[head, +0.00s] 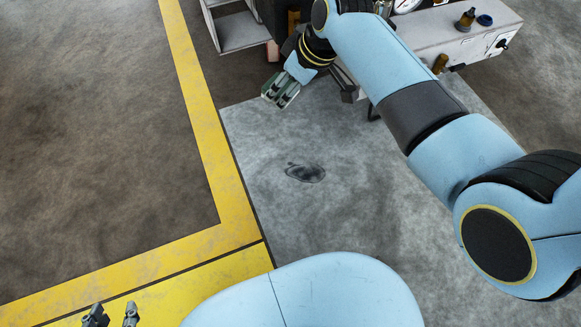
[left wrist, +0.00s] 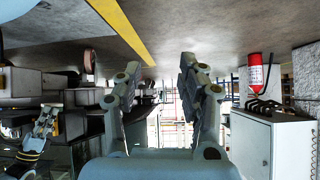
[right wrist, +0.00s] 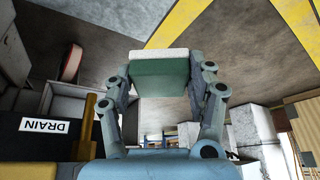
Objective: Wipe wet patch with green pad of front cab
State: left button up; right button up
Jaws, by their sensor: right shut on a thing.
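The wet patch (head: 305,173) is a small dark, shiny spot on the grey floor plate in the middle of the head view. My right gripper (head: 281,91) is beyond it, up and slightly left in the picture, apart from the patch. It is shut on the green pad (right wrist: 159,74), a block with a pale grey layer along one side, held between both fingers in the right wrist view.
A yellow stripe (head: 199,95) edges the grey floor plate on the left. A grey cabinet (head: 470,43) with a brown bottle (head: 466,18) stands at the top right. A black box with a DRAIN label (right wrist: 45,126) shows near my right gripper. The plate around the patch is clear.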

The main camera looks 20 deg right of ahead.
pick_arm(q)
jog(key=w+d+r+m+t+h+b, duration=0.1)
jog(key=w+d+r+t+b, duration=0.1)
jog(key=w+r+t+b, duration=0.65)
jog(key=w+d+r+m+t+h+b, duration=0.1)
jog(key=w+d+r+t+b, duration=0.3)
jog(key=r, duration=0.9)
notch_tip(320, 180, up, 14)
jog(key=s+m+t+h+b, duration=0.1)
jog(key=m+t+h, duration=0.3)
jog(key=h, duration=0.2)
jog(key=shift+a+r, duration=0.15)
jog(key=shift+a, duration=0.1)
pick_arm(e)
jog(key=s+f+n, duration=0.1)
jog(key=s+f, duration=0.1)
jog(key=f, duration=1.2)
jog(key=s+f+n, duration=0.1)
jog(key=s+f, duration=0.1)
jog(key=f, duration=1.3)
jog(key=shift+s+a+f+g, duration=0.25)
jog(key=shift+f+g, duration=0.05)
jog(key=shift+g, duration=0.1)
